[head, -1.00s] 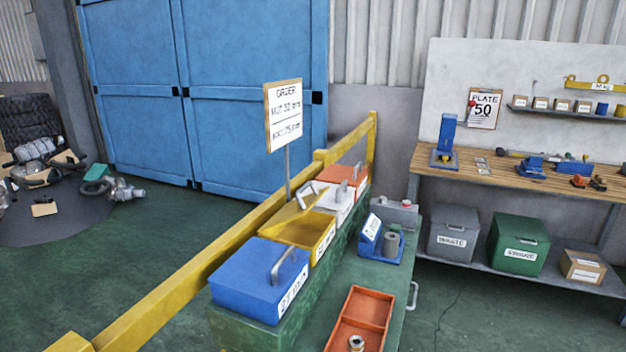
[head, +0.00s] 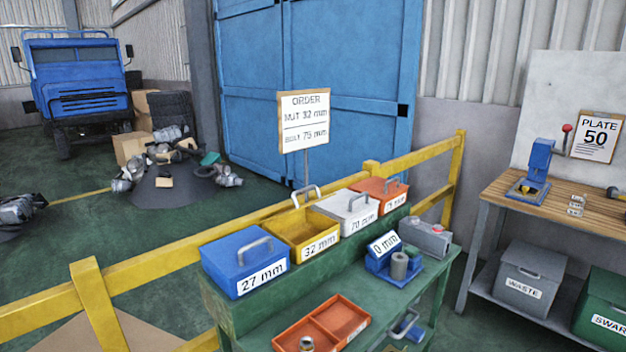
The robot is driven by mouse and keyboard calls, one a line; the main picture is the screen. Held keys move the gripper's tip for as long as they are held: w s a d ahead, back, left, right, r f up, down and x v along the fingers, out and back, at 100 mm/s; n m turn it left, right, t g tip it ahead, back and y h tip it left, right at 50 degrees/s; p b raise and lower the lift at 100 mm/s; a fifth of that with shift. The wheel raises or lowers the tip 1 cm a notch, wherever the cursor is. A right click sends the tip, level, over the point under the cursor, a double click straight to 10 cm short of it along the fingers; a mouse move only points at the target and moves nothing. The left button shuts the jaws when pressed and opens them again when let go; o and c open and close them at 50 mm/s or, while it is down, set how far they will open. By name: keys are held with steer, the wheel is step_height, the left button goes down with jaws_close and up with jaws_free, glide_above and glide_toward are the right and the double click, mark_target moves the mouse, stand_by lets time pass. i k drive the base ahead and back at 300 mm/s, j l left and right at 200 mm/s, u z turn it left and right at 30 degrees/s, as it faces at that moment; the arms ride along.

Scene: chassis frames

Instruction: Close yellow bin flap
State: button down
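The yellow bin (head: 319,242), labelled 32 mm, stands on the green bench's raised shelf in the head view. It sits between the blue 27 mm bin (head: 243,262) and the white 70 mm bin (head: 347,211). Its top is open and I see into it; the inside looks empty as far as it shows. Its flap is up at the back edge, seen nearly edge-on, with the grey handle (head: 306,195) above the rim. The flaps of the blue, white and orange (head: 381,193) bins lie shut. My gripper is not in view.
A yellow rail (head: 150,268) runs behind the bins, with an order sign (head: 304,118) near it. The green bench (head: 265,325) holds an orange tray (head: 340,317) with a nut and a blue gauge (head: 392,272). A wooden workbench (head: 548,205) stands right.

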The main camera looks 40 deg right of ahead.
mark_target(295, 200)
steer(key=l+u, duration=0.25)
steer(key=l, duration=0.4)
steer(key=k+l+u, duration=0.1)
steer(key=l+u, duration=0.2)
steer(key=l, duration=0.35)
steer(key=l+u, duration=0.15)
steer(key=l, duration=0.2)
